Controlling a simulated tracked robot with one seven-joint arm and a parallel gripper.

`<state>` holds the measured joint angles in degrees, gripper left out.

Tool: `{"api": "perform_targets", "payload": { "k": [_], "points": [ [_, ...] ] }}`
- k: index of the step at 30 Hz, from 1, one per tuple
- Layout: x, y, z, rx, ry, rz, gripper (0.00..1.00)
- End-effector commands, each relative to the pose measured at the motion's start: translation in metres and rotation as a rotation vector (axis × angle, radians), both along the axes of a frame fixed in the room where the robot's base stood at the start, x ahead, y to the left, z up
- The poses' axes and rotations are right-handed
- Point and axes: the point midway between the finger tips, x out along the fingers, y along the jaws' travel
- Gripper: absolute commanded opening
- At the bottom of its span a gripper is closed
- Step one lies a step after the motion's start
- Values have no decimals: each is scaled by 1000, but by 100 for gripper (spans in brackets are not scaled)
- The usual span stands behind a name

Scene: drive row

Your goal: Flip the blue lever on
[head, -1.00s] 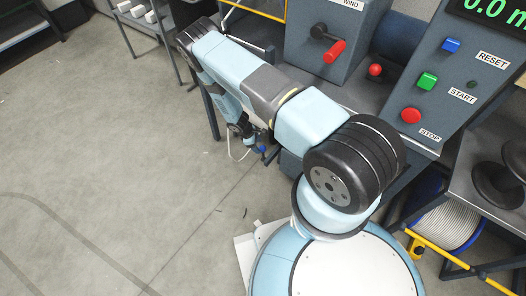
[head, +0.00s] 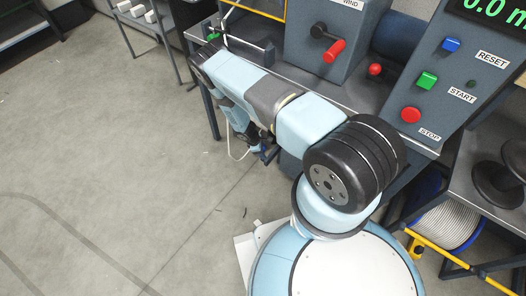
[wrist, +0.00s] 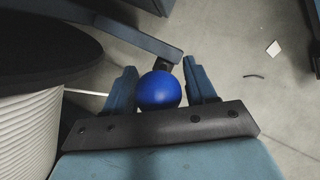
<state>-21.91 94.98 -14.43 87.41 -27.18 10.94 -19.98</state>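The round blue knob of the lever (wrist: 160,90) shows in the wrist view, between the two blue-grey fingers of my gripper (wrist: 160,68). The fingers stand apart, one on each side of the knob. The left finger looks very close to it and a narrow gap shows on the right; I cannot tell whether either touches. A dark arm behind the knob is only partly visible.
The bench carries a grey box with a red-handled crank (head: 333,50), a red knob (head: 375,69) and a panel with blue, green and red buttons (head: 427,80). A cable spool (head: 448,215) sits under the right table. A green knob (head: 213,36) is at the bench's left end. Floor at left is clear.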

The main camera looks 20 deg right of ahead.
Motion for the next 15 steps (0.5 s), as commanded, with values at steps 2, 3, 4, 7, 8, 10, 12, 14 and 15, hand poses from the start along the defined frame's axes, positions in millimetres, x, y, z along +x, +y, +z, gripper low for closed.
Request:
{"api": "perform_targets", "payload": {
  "k": [2, 3, 4, 7, 8, 10, 12, 14, 15],
  "points": [
    [0, 0, 0, 0, 0, 0, 48],
    [0, 0, 0, 0, 0, 0, 44],
    [0, 0, 0, 0, 0, 0, 41],
    [0, 0, 0, 0, 0, 0, 31],
    [0, 0, 0, 0, 0, 0, 28],
    [0, 1, 0, 0, 0, 1, 22],
    [0, 1, 0, 0, 0, 1, 15],
    [0, 1, 0, 0, 0, 1, 9],
    [0, 1, 0, 0, 0, 1, 6]
  ]
}}
